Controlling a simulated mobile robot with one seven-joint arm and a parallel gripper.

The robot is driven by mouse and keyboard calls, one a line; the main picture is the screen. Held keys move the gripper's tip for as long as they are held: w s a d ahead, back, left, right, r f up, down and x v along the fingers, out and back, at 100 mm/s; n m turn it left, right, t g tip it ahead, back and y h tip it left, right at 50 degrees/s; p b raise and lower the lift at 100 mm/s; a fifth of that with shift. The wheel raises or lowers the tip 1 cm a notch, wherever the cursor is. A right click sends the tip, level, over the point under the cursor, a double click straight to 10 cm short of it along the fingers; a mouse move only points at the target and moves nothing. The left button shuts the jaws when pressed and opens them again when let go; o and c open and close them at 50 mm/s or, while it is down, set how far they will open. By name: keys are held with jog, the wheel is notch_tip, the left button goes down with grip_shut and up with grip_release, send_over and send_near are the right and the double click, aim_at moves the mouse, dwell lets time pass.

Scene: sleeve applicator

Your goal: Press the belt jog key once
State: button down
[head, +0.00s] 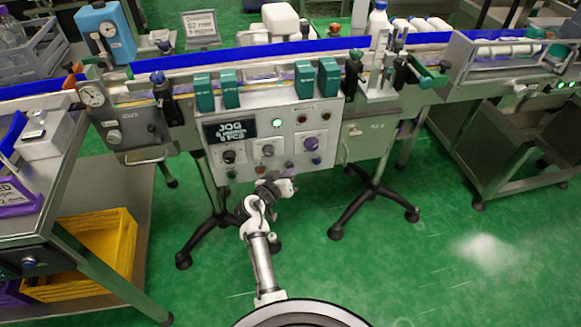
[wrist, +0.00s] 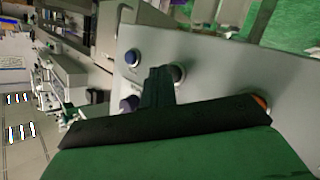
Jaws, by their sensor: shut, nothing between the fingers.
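The grey control panel (head: 287,121) hangs on the front of the conveyor and has a dark display reading JOG (head: 229,130). Its lower row holds a reddish key (head: 262,169), a dark key (head: 289,164) and a blue key (head: 316,160). No readable label shows which is the belt jog key. My gripper (head: 290,187) is just below this row. In the wrist view my gripper (wrist: 160,72) is shut and empty, its tips beside the dark key (wrist: 178,72); I cannot tell if they touch. The blue key (wrist: 133,57) and orange-red key (wrist: 262,101) lie to either side.
A purple knob (head: 312,143) sits above the blue key and shows in the wrist view (wrist: 128,103). A bench with a yellow crate (head: 95,255) stands at left. Green floor (head: 400,270) is open at right.

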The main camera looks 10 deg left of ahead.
jog(key=shift+s+d, duration=0.15)
jog(key=shift+s, duration=0.35)
jog(key=s, duration=0.1)
jog(key=s+d, duration=0.1)
jog(key=s, duration=0.2)
jog(key=shift+s+d+p, duration=0.3)
jog(key=shift+s+p, duration=0.05)
jog(key=shift+s, duration=0.05)
dwell(0.6)
